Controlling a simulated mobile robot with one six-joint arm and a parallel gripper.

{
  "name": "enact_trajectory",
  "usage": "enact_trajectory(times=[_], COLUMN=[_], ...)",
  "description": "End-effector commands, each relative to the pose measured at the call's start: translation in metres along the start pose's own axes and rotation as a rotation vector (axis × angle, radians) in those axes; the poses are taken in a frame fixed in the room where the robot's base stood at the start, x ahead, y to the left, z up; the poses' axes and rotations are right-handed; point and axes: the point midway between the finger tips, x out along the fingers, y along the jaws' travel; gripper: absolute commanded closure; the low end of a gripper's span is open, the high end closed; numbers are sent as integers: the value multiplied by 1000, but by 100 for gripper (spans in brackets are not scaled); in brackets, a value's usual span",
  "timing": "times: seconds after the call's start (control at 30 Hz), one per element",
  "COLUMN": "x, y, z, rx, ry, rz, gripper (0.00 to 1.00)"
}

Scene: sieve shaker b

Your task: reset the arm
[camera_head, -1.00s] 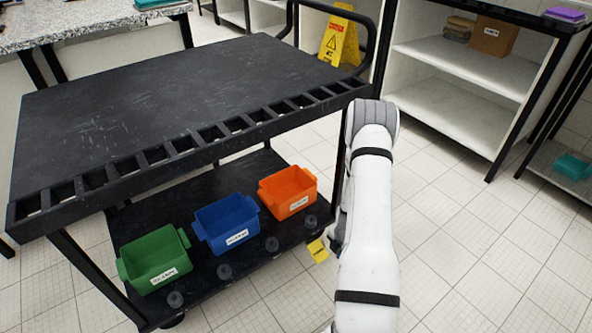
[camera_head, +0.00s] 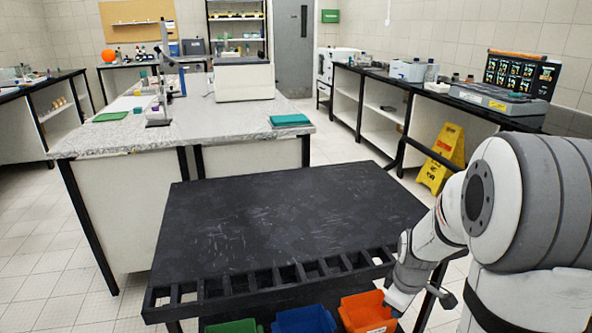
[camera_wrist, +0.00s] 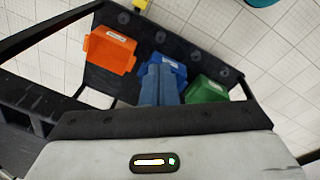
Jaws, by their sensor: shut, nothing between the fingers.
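My arm is bent at the right of the head view, beside the black cart (camera_head: 290,225). My gripper (camera_head: 398,300) points down near the cart's front right corner, close to the orange bin (camera_head: 367,312) in that picture. In the wrist view its blue-grey fingers (camera_wrist: 159,85) are together with nothing between them. Past them are the orange bin (camera_wrist: 108,50), the blue bin (camera_wrist: 172,66) and the green bin (camera_wrist: 207,90) on the cart's lower shelf. The fingers cover part of the blue bin.
The cart's top is empty. A speckled bench (camera_head: 205,125) stands behind it, with a green folded item (camera_head: 290,120) on its near edge. A yellow wet-floor sign (camera_head: 441,160) stands to the right, before a counter (camera_head: 400,105). Tiled floor is open at the left.

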Motion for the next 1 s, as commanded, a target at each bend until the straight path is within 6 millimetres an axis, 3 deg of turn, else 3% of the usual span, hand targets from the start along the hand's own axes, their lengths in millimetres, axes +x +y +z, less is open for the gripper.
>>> enact_trajectory(times=[0.03,0.2,0.4,0.5,0.7,1.0], x=[-44,-133,-220,-250,-275,-276], y=[-10,-48,-96,-116,-138,-141], z=[-5,-7,2,9,20,21], rx=[57,286,551,660,790,811], ry=[12,37,71,85,98,99], rz=[13,26,31,28,23,21], gripper=[100,100,100,100,100,100])
